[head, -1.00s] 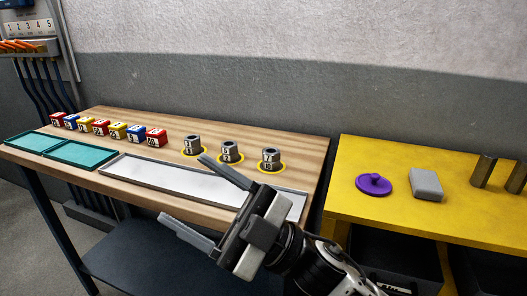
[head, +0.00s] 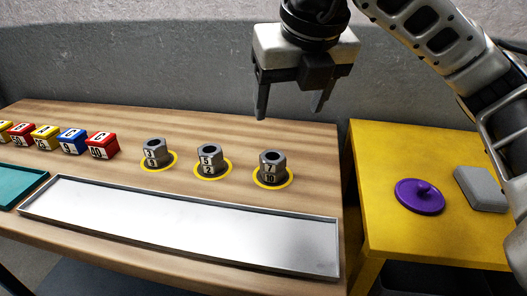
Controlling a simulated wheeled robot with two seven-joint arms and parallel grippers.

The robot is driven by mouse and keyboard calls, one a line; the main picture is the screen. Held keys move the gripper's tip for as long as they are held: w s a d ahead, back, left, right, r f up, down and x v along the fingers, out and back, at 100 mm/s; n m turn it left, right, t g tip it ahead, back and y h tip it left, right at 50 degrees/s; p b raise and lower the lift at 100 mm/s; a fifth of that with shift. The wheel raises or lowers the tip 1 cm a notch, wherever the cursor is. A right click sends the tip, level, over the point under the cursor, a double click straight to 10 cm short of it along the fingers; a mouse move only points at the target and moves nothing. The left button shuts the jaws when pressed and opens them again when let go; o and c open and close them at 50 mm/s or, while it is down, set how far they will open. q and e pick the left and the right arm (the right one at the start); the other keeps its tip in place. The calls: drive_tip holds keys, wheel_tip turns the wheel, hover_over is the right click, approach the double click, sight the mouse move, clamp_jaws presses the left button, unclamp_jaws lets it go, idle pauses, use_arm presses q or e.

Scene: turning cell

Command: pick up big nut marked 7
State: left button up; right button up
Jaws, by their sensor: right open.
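A grey hex nut marked 7 (head: 272,160) is in the head view, at the right end of a row of three. A label reading 10 shows just below the 7. It sits within a yellow ring on the wooden bench. My right gripper (head: 290,113) is open and empty, fingers pointing down, above and slightly right of this nut and apart from it. To its left, one grey piece shows 5 over 2 (head: 208,161), and another shows 3 with a second label below (head: 155,153). My left gripper is out of view.
A long pale tray (head: 180,218) lies along the bench front, with a teal tray (head: 20,188) at left. Several coloured numbered blocks (head: 101,146) stand in a row left of the nuts. The yellow table (head: 380,165) at right holds a purple lidlike disc (head: 419,197) and a grey block (head: 482,188).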

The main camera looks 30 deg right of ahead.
approach(274, 158)
wheel_tip(274, 158, down, 3)
drive_tip(key=shift+w+r+x, duration=0.1)
drive_tip(key=shift+w+x, duration=0.05)
drive_tip(key=shift+x, duration=0.9)
drive_tip(key=shift+w+r+x, duration=0.1)
drive_tip(key=shift+w+x, duration=0.05)
drive_tip(key=shift+x, duration=0.85)
drive_tip(key=shift+w+x, duration=0.2)
drive_tip(key=shift+x, duration=0.85)
drive_tip(key=shift+d, duration=0.1)
drive_tip(key=shift+r, duration=0.1)
drive_tip(key=c, duration=1.2)
